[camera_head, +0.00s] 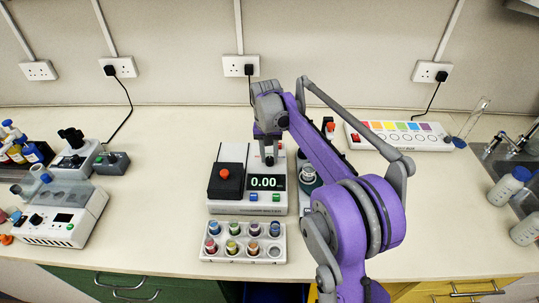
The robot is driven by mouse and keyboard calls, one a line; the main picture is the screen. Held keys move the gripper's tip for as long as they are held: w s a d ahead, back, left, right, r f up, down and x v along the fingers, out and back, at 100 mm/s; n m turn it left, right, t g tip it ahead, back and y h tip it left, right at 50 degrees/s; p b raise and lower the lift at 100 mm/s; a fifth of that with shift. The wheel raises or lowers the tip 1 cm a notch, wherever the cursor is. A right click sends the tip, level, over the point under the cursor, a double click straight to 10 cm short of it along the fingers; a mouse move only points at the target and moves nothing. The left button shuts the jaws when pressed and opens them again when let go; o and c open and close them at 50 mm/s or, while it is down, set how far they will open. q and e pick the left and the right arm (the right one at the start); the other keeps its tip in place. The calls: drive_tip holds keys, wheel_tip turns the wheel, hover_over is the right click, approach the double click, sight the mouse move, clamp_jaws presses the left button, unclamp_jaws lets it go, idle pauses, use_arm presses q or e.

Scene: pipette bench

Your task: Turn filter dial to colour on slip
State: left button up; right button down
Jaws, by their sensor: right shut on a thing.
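My right gripper (269,160) points down onto the meter's top just behind the display. It is shut on the filter dial, which the fingers mostly hide, so its setting cannot be read. I cannot make out a colour slip for certain; part of the bench is behind my right arm. My left gripper is not in view.
A white tray (243,254) of several coloured vials stands in front of the meter. A white strip with coloured squares (397,135) lies at the back right.

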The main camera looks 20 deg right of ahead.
sight(268, 159)
drive_tip(key=n, duration=0.7)
idle(0.6)
drive_tip(key=c, duration=0.6)
unclamp_jaws()
drive_tip(key=r, duration=1)
drive_tip(key=shift+s+a+r+p, duration=0.1)
drive_tip(key=shift+a+r+p, duration=0.15)
drive_tip(key=shift+r+p, duration=0.15)
